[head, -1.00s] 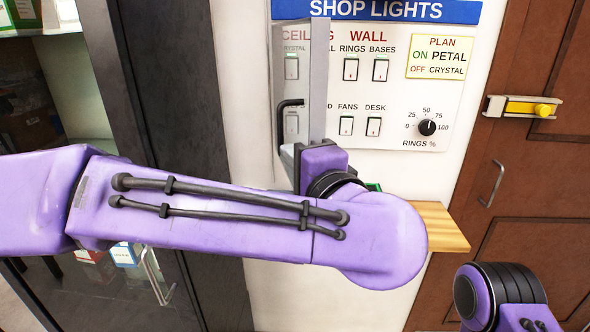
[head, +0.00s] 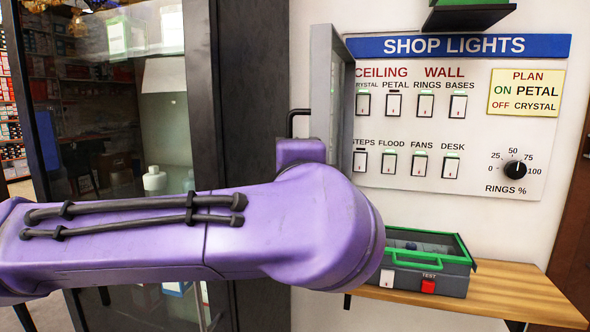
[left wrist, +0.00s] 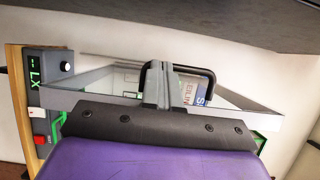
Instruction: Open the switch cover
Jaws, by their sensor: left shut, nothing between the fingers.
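The switch cover (head: 331,95), a grey-framed clear panel, stands swung out from the left side of the SHOP LIGHTS panel (head: 520,130), seen at a steep angle. Its black handle (head: 297,117) is on its left side; the cover frame (left wrist: 95,82) and handle (left wrist: 205,78) also show in the left wrist view. My left gripper (left wrist: 160,72) is shut and empty, its fingers overlapping the handle; I cannot tell if they touch it. In the head view its fingertips are hidden by my purple arm. The switches show beside the cover, the leftmost labels partly cut off. My right gripper is out of view.
A wooden shelf (head: 515,300) below the panel holds a grey and green tester box (head: 430,268), close to my left arm. A dark-framed glass cabinet (head: 150,120) stands left. A dark bracket (head: 468,16) hangs above the panel.

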